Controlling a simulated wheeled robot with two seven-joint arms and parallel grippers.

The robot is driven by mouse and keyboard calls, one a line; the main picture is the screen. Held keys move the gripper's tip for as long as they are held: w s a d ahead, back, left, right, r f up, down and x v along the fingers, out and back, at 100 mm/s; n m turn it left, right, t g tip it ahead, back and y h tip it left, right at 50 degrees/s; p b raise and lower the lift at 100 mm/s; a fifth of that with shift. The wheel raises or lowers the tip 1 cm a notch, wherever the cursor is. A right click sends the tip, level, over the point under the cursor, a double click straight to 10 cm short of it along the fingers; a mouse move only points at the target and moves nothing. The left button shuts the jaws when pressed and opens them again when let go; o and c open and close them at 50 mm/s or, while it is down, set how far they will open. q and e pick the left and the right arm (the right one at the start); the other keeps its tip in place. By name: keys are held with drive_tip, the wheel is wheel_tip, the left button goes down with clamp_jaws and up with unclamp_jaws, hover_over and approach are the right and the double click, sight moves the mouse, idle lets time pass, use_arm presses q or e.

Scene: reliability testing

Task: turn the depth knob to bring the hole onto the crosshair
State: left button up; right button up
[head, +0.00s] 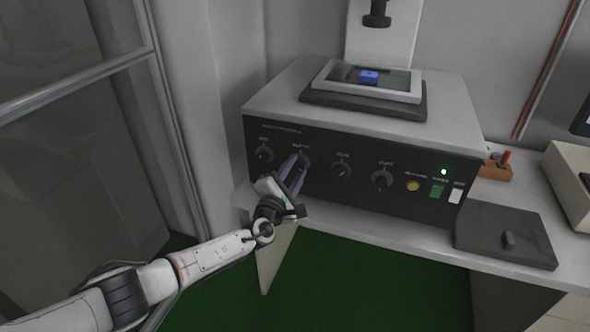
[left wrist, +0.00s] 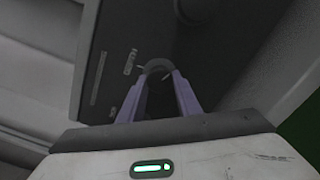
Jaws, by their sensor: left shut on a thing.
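A grey instrument has a dark front panel (head: 330,190) with a row of round dark knobs. My left gripper (head: 298,160) reaches the panel from the front, its purple fingers shut on the second knob from the left (head: 306,161). In the left wrist view that knob (left wrist: 158,66) sits between the two fingertips (left wrist: 161,78). The labels are too small to read, so I cannot tell whether it is the depth knob. A small blue block (head: 369,75) lies on the framed stage on top. I see no hole or crosshair. My right gripper is not in view.
Other knobs stand close on both sides: one at the left (head: 264,155), two at the right (head: 341,170) (head: 382,179). Further right are a yellow button (head: 413,186) and a green button (head: 437,191). A dark plate (head: 503,234) lies on the bench at right.

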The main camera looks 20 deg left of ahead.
use_arm(q)
drive_tip(key=o, duration=1.1)
drive_tip(key=shift+c, duration=0.2)
drive_tip(key=shift+s, duration=0.1)
drive_tip(key=shift+s+f, duration=0.1)
drive_tip(key=shift+s, duration=0.5)
drive_tip(key=s, duration=0.9)
drive_tip(key=shift+a, duration=0.2)
